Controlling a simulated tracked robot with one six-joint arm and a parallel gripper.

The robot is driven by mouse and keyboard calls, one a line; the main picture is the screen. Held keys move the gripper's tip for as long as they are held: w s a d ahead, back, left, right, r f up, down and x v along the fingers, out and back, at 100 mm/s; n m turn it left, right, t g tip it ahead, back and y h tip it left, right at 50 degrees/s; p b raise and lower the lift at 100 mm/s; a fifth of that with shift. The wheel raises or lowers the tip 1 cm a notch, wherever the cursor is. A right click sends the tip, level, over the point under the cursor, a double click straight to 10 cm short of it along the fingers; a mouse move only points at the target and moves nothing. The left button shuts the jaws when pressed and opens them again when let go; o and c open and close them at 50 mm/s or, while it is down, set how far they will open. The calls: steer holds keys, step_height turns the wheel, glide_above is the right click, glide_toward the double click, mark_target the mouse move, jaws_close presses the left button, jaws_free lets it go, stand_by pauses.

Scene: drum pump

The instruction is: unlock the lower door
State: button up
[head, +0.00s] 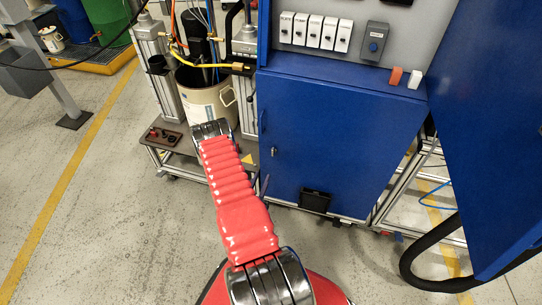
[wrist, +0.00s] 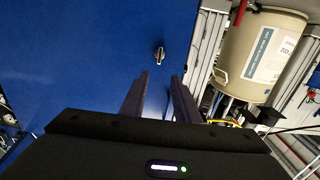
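The lower door (head: 335,145) is a blue panel on the cabinet and looks shut. A small metal lock (head: 274,151) sits near its left edge. In the wrist view the lock (wrist: 159,54) shows as a small silver piece standing out from the blue door (wrist: 85,50); I cannot tell whether it is a key or a knob. My gripper (wrist: 160,75) is open and empty, its two dark fingers apart. The lock appears beyond the fingertips, roughly in line with the gap, and not touched. In the head view my arm mostly hides the gripper.
A blue upper door (head: 490,130) stands swung open at the right. A drum (head: 205,98) stands left of the cabinet; it also shows in the wrist view (wrist: 262,55). A black hose (head: 430,282) lies at lower right.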

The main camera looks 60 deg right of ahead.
steer(key=shift+s, duration=0.1)
stand_by(0.3)
steer(key=w+d, duration=0.2)
steer(key=d, duration=1.1)
steer(key=shift+d, duration=0.3)
steer(key=shift+w, duration=0.1)
steer(key=shift+c, duration=0.7)
jaws_close()
